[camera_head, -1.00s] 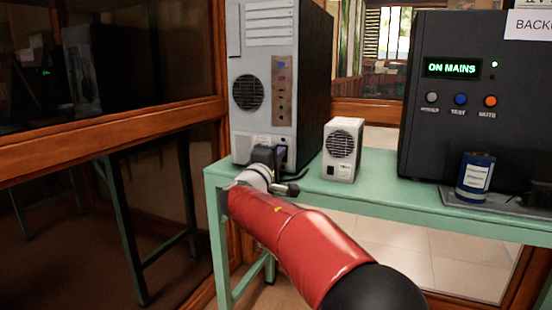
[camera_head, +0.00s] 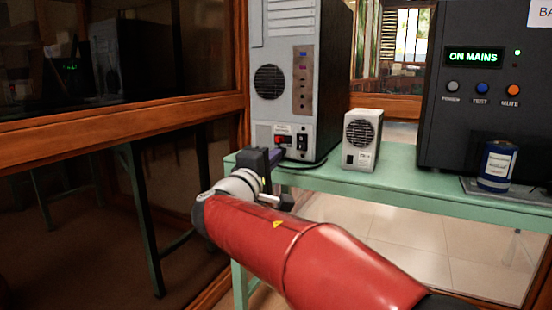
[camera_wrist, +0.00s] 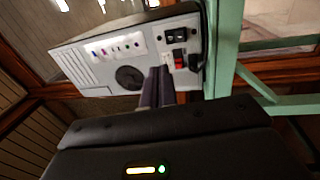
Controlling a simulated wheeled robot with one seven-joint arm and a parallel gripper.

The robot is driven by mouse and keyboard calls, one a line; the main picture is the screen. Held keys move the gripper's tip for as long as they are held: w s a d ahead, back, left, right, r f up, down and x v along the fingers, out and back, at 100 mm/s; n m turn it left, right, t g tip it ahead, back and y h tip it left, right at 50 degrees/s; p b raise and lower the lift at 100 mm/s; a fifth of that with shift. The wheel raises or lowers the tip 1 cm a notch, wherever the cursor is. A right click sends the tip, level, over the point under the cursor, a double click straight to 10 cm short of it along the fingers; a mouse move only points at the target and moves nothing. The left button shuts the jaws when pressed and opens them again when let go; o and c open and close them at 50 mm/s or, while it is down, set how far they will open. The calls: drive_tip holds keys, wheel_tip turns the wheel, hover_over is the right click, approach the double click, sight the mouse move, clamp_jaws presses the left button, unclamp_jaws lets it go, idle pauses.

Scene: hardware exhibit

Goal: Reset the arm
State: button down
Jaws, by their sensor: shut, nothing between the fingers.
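My arm reaches in from the bottom right of the head view. My gripper (camera_head: 277,156) is shut and empty, just in front of the lower back panel of a grey and black computer tower (camera_head: 285,30). In the wrist view the closed fingers (camera_wrist: 160,72) point at the tower's panel (camera_wrist: 97,72), near a red switch (camera_wrist: 180,56) and a black rocker switch (camera_wrist: 178,36). The head view also shows a red part (camera_head: 282,140) on the panel above the fingertips. A small gap seems to separate fingers and panel, but contact is hard to judge.
The tower stands on a green table (camera_head: 400,188). A small white fan box (camera_head: 362,140), a blue can (camera_head: 497,165) and a large black unit reading ON MAINS (camera_head: 475,75) stand to the right. Wood-framed glass (camera_head: 110,125) is close on the left.

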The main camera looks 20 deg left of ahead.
drive_tip(key=shift+d, duration=0.1)
drive_tip(key=d+f+m+g+h+p, duration=0.1)
drive_tip(key=d+f+m+g+h, duration=0.2)
drive_tip(key=d, duration=1.3)
drive_tip(key=s+d+f+m+g+h+p, duration=0.1)
drive_tip(key=s+d+f+m+g, duration=0.2)
drive_tip(key=d, duration=0.6)
drive_tip(key=s+d+f+m+g, duration=0.2)
drive_tip(key=s+d+g, duration=0.2)
drive_tip(key=d, duration=0.4)
drive_tip(key=s+d+f+m+g+y+p, duration=0.1)
drive_tip(key=s+d+f+m+g+y, duration=0.1)
drive_tip(key=s+f, duration=0.4)
drive_tip(key=s+d+f+m+g+y+p, duration=0.1)
drive_tip(key=s+d+f+m, duration=0.4)
drive_tip(key=s, duration=0.9)
drive_tip(key=m+g+y, duration=0.1)
drive_tip(key=m+y, duration=0.1)
drive_tip(key=shift+f+y, duration=0.35)
drive_tip(key=shift+y, duration=0.05)
